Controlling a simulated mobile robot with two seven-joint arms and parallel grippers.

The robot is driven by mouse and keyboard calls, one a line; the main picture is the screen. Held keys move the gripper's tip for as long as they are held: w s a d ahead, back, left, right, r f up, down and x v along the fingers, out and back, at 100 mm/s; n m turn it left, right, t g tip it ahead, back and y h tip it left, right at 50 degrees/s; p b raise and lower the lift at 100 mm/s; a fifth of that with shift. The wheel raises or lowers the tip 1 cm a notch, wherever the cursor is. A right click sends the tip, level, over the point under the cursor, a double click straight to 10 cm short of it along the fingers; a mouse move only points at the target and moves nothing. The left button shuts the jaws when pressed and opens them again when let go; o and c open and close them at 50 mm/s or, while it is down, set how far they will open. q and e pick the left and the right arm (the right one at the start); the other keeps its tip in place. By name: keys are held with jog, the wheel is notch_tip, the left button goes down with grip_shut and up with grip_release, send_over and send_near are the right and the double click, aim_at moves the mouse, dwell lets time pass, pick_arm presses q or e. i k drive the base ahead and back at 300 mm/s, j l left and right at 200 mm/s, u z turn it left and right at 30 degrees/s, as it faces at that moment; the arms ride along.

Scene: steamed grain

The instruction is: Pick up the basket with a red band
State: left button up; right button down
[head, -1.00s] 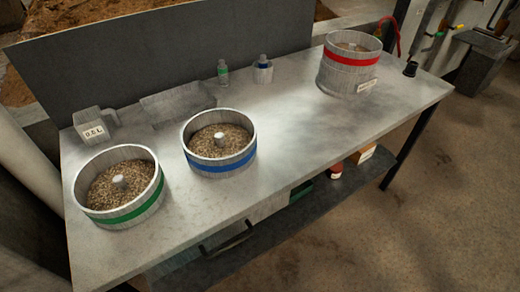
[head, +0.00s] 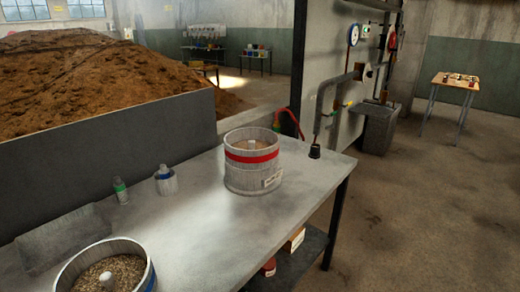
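The basket with a red band (head: 251,177) stands upright near the right end of the grey metal table (head: 190,232). It is a round, pale wooden basket with a small label low on its front, and it holds grain around a central knob. A second basket with a blue band (head: 139,278) is partly cut off at the bottom left and also holds grain. Neither of my grippers shows in the head view.
A green-labelled bottle (head: 121,192) and a small blue-and-white container (head: 166,181) stand left of the red-banded basket. A black object (head: 314,151) and a red hose (head: 291,119) are behind it. The floor (head: 420,220) right of the table is open.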

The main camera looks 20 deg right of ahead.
aim_at(252, 148)
jog(key=i+l, duration=0.15)
jog(key=l, duration=0.2)
jog(key=i+l, duration=0.2)
jog(key=l, duration=0.15)
jog(key=i+l, duration=0.15)
jog(key=l, duration=0.2)
jog(key=i+l, duration=0.2)
jog(key=l, duration=0.15)
jog(key=i+l, duration=0.15)
jog(key=l, duration=0.2)
